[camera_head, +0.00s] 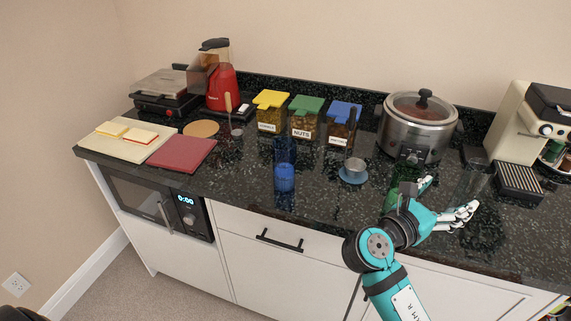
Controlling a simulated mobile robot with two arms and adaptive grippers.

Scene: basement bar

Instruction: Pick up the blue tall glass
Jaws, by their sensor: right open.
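The blue tall glass (285,165) stands upright on the dark speckled counter (250,188), left of the middle. It is see-through, with a deeper blue lower part. My right gripper (449,198) is over the front right of the counter, well to the right of the blue glass. Its fingers are spread, pointing right, and it holds nothing that I can see. My left gripper is not in view.
A green glass (400,178) stands just behind my right gripper, partly hidden by it. A clear glass (472,182) is near the fingertips. Lidded jars (305,118) and a steel cooker (417,127) stand behind.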

